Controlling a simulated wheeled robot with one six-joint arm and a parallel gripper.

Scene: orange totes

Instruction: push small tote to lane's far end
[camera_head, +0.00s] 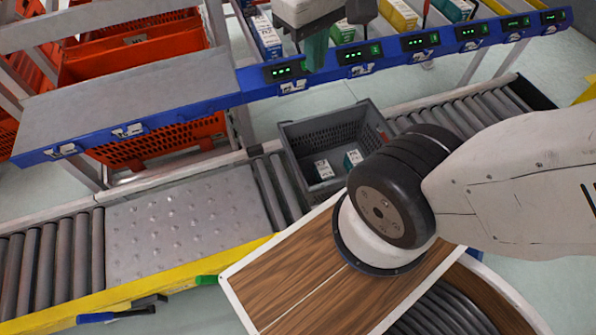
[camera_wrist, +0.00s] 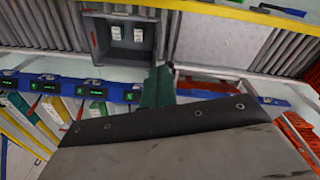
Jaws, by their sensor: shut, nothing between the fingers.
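The small grey tote (camera_head: 322,131) stands upright on the roller lane (camera_head: 470,110) in the head view. Two small white-and-green cartons (camera_head: 323,169) lie on its floor. The tote (camera_wrist: 125,54) also shows at the top of the wrist view, with both cartons inside. My gripper (camera_head: 316,50) hangs at the top of the head view, on the shelf side of the tote. Its green finger (camera_wrist: 158,88) points toward the tote's near right corner in the wrist view. The gripper is shut and empty. I cannot tell whether it touches the tote.
A dimpled metal plate (camera_head: 185,230) interrupts the lane left of the tote. Rollers run clear on the right toward a dark end (camera_head: 530,92). A blue shelf rail (camera_head: 425,42) with green displays runs above the lane. Orange totes (camera_head: 140,60) sit on the rack at left.

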